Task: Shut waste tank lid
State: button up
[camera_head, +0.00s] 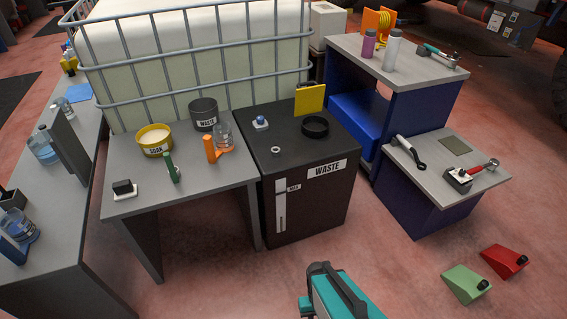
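The waste tank (330,205) is a black cabinet with a WASTE label on its front, in the middle of the head view. A round black opening (315,127) with a raised rim is on its top. The yellow square lid (309,100) stands upright behind this opening, so the opening is uncovered. A teal and dark grey part, which may belong to my arm, shows at the bottom edge, well in front of the tank and apart from it. I cannot make out any gripper fingers there.
A small blue-topped item (260,123) and a metal nut (275,151) are on the tank top. The left table (215,178) holds several containers and brushes. A low blue cabinet (430,200) with tools stands at right. Green (465,283) and red (505,262) wedges lie on the floor.

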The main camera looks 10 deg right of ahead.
aim_at(309, 100)
jog(key=z, duration=0.15)
jog(key=i, duration=0.9)
